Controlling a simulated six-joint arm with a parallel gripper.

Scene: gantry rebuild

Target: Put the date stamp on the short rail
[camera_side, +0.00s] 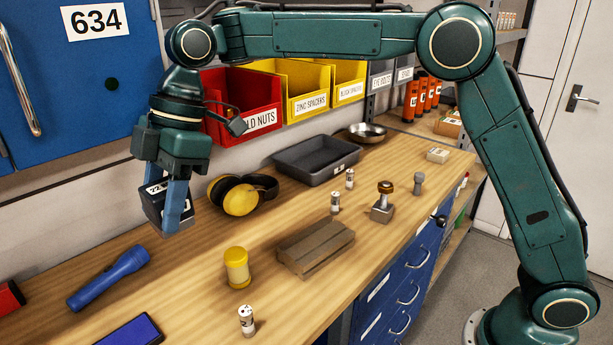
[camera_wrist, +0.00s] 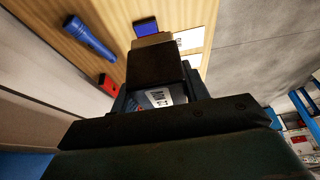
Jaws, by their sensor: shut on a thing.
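My gripper (camera_side: 168,212) is at the left in the side view, pointing down above the table. Its blue fingers are shut on a dark block with a white printed label starting "22", which I take as the date stamp (camera_side: 153,204). In the wrist view the label of the date stamp (camera_wrist: 160,97) shows close up, partly framed by dark gripper parts. The stamp's underside is hidden. A brown-grey stepped block, apparently the short rail (camera_side: 314,247), lies on the table at centre, to the right of and below my gripper in the picture.
A yellow-lidded jar (camera_side: 237,268) and a small white cylinder (camera_side: 246,320) stand left of the rail. A blue torch (camera_side: 108,277) lies front left.

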